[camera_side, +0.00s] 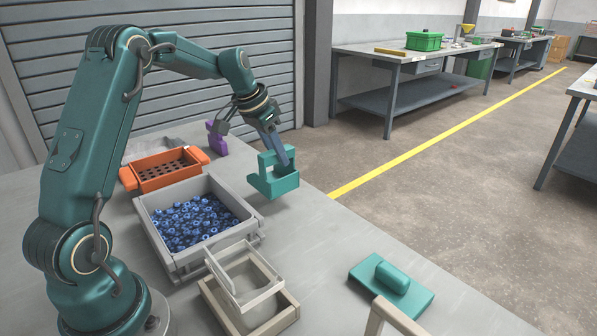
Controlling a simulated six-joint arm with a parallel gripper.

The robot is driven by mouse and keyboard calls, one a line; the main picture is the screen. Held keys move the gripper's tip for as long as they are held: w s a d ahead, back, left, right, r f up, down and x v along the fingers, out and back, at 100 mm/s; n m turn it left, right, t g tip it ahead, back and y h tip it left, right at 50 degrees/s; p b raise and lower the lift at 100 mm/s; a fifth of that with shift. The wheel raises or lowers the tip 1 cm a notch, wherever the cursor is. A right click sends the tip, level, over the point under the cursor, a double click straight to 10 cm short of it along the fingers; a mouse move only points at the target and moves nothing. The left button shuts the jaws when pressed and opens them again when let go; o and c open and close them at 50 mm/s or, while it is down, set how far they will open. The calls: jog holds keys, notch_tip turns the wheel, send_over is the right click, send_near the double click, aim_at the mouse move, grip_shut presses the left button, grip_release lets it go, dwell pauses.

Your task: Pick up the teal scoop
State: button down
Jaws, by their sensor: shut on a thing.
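The teal scoop (275,184) is at the far edge of the bench, right of the grey bin, with its upright handle frame upward. My gripper (284,160) reaches down from the upper left and is shut on the upper part of the scoop. The fingertips are partly hidden by the scoop's handle. I cannot tell whether the scoop's underside touches the bench.
A grey bin (165,258) holds many blue rings. An orange tray (165,184) with holes and a purple object (217,138) stand behind it. A beige box (277,317) with a raised frame and a teal handled block (391,286) are in front. Bench between them is clear.

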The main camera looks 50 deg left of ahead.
jog(key=s+a+r, duration=0.6)
jog(key=s+a, duration=0.1)
jog(key=s, duration=0.2)
jog(key=shift+a+r, duration=0.2)
jog(key=shift+r, duration=0.2)
